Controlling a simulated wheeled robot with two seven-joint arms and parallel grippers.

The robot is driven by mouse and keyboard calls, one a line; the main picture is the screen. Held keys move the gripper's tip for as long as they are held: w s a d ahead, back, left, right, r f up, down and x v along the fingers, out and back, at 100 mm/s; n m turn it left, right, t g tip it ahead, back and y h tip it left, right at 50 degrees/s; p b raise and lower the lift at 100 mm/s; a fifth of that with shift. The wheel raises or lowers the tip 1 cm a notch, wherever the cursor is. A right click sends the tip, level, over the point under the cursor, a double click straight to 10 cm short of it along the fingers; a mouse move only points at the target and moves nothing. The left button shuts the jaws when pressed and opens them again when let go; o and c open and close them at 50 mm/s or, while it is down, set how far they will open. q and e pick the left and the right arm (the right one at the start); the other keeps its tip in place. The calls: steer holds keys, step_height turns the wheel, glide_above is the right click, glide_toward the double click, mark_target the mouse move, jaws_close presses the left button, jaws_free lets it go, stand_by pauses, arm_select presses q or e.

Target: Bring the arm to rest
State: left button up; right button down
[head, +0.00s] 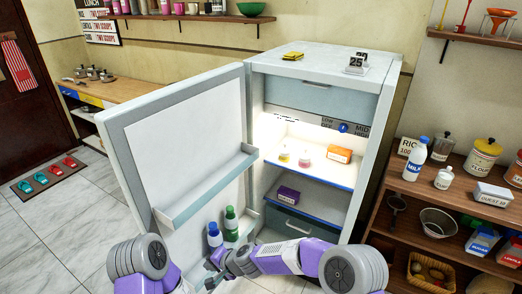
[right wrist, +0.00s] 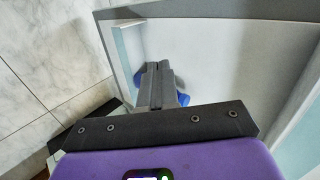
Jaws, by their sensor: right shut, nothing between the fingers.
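My right arm reaches leftward across the bottom of the head view, in front of the open fridge. My right gripper (head: 213,272) is low beside the inner side of the fridge door (head: 180,140). In the right wrist view the fingers of this gripper (right wrist: 158,85) are pressed together with nothing between them. The white door panel (right wrist: 225,60) fills the space beyond them. Blue parts show on both sides of the fingers; I cannot tell what they belong to. Part of my left arm shows at the bottom left of the head view, but its gripper does not.
The fridge (head: 375,110) stands open and lit, with small items on its shelves. A blue-capped bottle (head: 214,235) and a green bottle (head: 231,223) stand low in the door, close to my right gripper. A loaded wooden shelf (head: 440,205) is at right. Tiled floor (head: 60,235) is clear at left.

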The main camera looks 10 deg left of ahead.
steer(key=s+d+f+g+h+p, duration=0.1)
steer(key=s+d+f+h, duration=0.15)
steer(key=d+f, duration=0.45)
steer(key=s+d+f+h+p, duration=0.15)
steer(key=s+d+f, duration=0.25)
steer(key=d, duration=0.8)
steer(key=s+d+f+n+g+p, duration=0.1)
steer(key=s+d+f+g+p, duration=0.1)
steer(key=s+d, duration=1)
steer(key=s, duration=0.3)
steer(key=shift+s+f+n+h, duration=0.15)
steer(key=shift+s+n+h, duration=0.05)
steer(key=shift+n+h, duration=0.1)
steer(key=shift+d, duration=0.1)
